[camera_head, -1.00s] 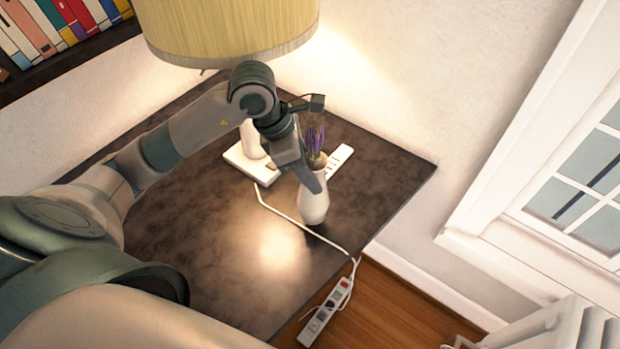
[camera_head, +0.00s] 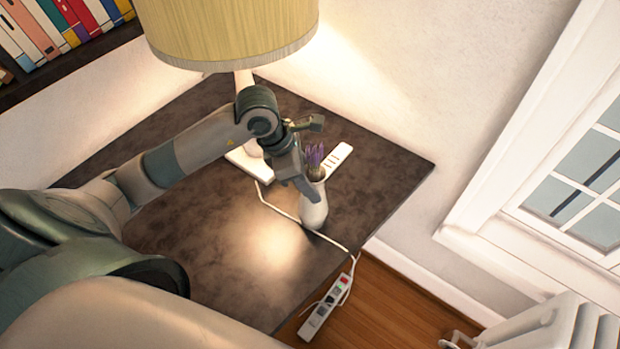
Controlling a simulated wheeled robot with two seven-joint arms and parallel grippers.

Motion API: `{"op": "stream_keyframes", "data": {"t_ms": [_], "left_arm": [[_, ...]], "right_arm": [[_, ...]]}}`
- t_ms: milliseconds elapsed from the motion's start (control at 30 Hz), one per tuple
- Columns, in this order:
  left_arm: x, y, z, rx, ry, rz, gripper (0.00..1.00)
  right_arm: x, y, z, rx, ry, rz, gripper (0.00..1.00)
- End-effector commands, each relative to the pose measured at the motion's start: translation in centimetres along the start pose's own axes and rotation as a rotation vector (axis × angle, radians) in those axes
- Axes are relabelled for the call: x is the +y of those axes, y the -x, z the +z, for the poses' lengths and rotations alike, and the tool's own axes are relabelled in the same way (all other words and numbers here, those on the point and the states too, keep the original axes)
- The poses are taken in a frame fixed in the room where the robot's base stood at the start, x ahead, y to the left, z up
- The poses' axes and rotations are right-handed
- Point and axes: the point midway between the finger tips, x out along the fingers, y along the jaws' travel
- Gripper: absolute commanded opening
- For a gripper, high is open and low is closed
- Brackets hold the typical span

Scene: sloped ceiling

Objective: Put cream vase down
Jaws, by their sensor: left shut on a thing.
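The cream vase (camera_head: 314,211) stands about upright at the right part of the dark table (camera_head: 215,263), with purple flowers (camera_head: 315,156) in its neck. My left gripper (camera_head: 311,191) reaches it from the upper left and is shut on its upper part. The fingers hide some of the vase's left side. The vase's base appears at or very near the tabletop; I cannot tell whether it touches. My right gripper is not in view.
A lamp with a yellow shade (camera_head: 228,32) rises behind my left arm. A white cable runs past the vase to a power strip (camera_head: 326,306) beyond the table edge. A white strip-like object (camera_head: 338,156) lies behind the vase. The front tabletop is clear.

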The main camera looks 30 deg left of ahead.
Motion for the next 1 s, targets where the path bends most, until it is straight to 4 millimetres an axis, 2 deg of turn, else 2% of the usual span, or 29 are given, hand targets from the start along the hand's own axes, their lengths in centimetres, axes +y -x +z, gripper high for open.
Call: {"op": "stream_keyframes", "data": {"t_ms": [267,300,367,867,1000], "left_arm": [[0.0,-0.2,-0.1,-0.002,-0.001,0.001,0.0],[0.0,-0.2,-0.1,0.0,0.0,0.0,0.47],[0.0,-0.2,-0.1,0.0,0.0,0.0,0.61],[0.1,0.3,0.0,-0.001,-0.001,0.002,0.61],[0.2,1.7,0.0,-0.002,-0.001,0.006,0.61]], "right_arm": [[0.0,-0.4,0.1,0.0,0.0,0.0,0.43],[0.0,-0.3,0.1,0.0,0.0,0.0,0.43],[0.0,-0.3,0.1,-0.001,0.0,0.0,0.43],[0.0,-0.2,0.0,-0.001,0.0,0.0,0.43],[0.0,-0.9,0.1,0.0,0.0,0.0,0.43]]}}
